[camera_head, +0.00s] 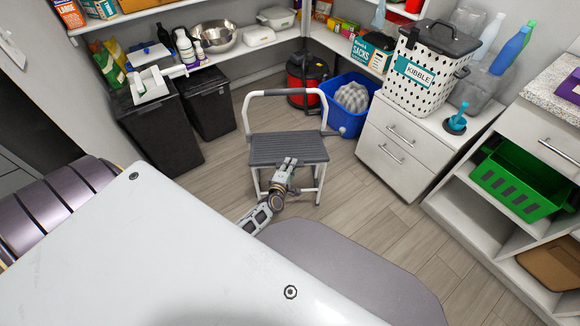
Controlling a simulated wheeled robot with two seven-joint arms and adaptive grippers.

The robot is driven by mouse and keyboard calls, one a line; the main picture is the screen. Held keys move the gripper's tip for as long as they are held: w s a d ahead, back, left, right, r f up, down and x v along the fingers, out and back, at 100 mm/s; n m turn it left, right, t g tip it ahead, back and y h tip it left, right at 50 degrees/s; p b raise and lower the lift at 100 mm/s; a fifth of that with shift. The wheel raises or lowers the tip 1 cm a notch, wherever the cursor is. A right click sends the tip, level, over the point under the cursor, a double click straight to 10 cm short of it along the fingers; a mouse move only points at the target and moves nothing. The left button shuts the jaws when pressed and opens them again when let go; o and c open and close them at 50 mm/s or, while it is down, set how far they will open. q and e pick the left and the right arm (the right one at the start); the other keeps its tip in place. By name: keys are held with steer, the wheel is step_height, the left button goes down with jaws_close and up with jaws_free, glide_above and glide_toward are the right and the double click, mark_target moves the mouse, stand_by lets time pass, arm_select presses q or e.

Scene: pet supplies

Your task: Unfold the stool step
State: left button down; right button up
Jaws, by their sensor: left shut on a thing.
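The stool (285,92) stands upright on the floor at the middle of the view, with a white tubular frame, a raised back rail and a flat grey ribbed platform (275,147). My left gripper (287,166) is at the platform's front edge, shut on the stool's step. The gripper covers the part it holds, so I cannot tell exactly how the step lies. Lower front parts of the stool are partly hidden behind my left arm. My right gripper is not in view.
Black bins (160,130) stand left of the stool. A blue bin (348,118) and a red-and-black vacuum (300,72) stand behind it. White drawers (394,158) with a kibble container (425,105) on top are at right. Wood floor (365,215) is clear to the right.

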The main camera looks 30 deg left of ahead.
arm_select(q)
steer(key=shift+w+a+r, duration=0.1)
steer(key=shift+a+r, duration=0.05)
steer(key=shift+r, duration=0.05)
steer(key=c, duration=1.4)
jaws_free()
steer(key=shift+f, duration=0.1)
steer(key=shift+c, duration=0.2)
steer(key=shift+s, duration=0.2)
steer(key=v, duration=1.1)
steer(key=shift+s+d, duration=0.25)
steer(key=shift+s, duration=0.1)
